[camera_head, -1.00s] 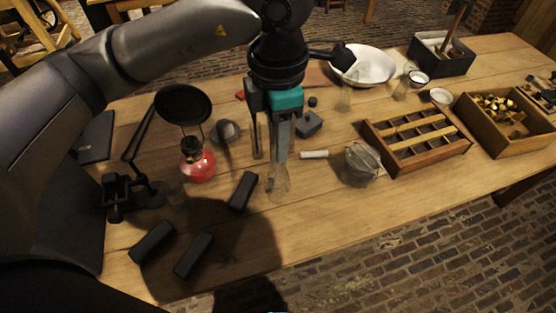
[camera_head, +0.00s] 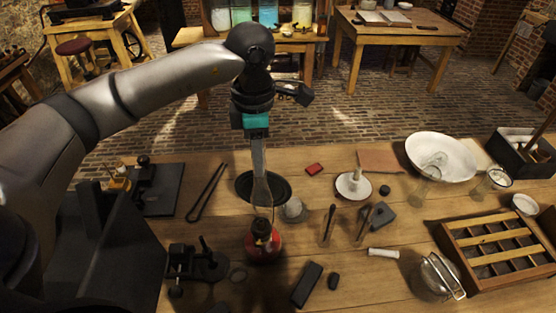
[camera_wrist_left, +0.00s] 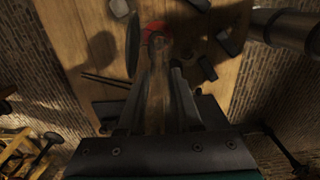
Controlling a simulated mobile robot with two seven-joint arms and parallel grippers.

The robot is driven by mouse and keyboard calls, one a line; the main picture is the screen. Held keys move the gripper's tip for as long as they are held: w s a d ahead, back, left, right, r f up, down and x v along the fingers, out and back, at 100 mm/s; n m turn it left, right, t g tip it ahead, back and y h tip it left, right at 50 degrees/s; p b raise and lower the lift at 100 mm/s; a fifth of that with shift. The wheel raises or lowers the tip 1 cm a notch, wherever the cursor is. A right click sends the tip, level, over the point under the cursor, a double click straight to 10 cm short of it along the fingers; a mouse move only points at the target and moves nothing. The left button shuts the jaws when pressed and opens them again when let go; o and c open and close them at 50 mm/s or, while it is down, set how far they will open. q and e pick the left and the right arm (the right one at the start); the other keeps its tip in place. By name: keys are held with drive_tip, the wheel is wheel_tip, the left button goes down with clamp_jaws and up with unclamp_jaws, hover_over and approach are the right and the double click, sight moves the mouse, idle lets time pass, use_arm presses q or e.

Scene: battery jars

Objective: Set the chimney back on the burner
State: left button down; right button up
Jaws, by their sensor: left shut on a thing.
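The burner (camera_head: 263,245) is a small red lamp with a dark collar, standing on the table in the head view. It also shows at the top of the left wrist view (camera_wrist_left: 162,27). My left gripper (camera_head: 262,188) points down above the burner, shut on the clear glass chimney. The chimney (camera_wrist_left: 157,85) runs lengthwise between the fingers in the left wrist view, its far end over the burner's top. In the head view the glass is faint, and I cannot tell whether its lower end touches the burner. My right gripper is not in view.
A round black disc (camera_head: 244,184) on a stand is close behind the burner. A black clamp stand (camera_head: 196,263) is left of it, and a dark block (camera_head: 307,284) lies to the right. A wooden rack (camera_head: 505,250) and a white bowl (camera_head: 441,155) are farther right.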

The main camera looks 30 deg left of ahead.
use_arm(q)
drive_tip(key=shift+w+a, duration=0.1)
drive_tip(key=shift+a, duration=0.35)
drive_tip(key=shift+a+f, duration=0.1)
drive_tip(key=shift+f+b, duration=0.65)
drive_tip(key=shift+f, duration=0.2)
drive_tip(key=shift+f+b, duration=0.55)
drive_tip(key=shift+f, duration=0.4)
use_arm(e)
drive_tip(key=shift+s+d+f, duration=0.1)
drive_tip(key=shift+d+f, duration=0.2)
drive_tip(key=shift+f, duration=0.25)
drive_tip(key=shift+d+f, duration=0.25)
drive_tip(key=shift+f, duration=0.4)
use_arm(q)
drive_tip(key=shift+f+b, duration=0.25)
drive_tip(key=shift+b, duration=0.1)
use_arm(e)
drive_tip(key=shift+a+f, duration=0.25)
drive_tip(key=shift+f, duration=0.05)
use_arm(q)
drive_tip(key=shift+f, duration=0.1)
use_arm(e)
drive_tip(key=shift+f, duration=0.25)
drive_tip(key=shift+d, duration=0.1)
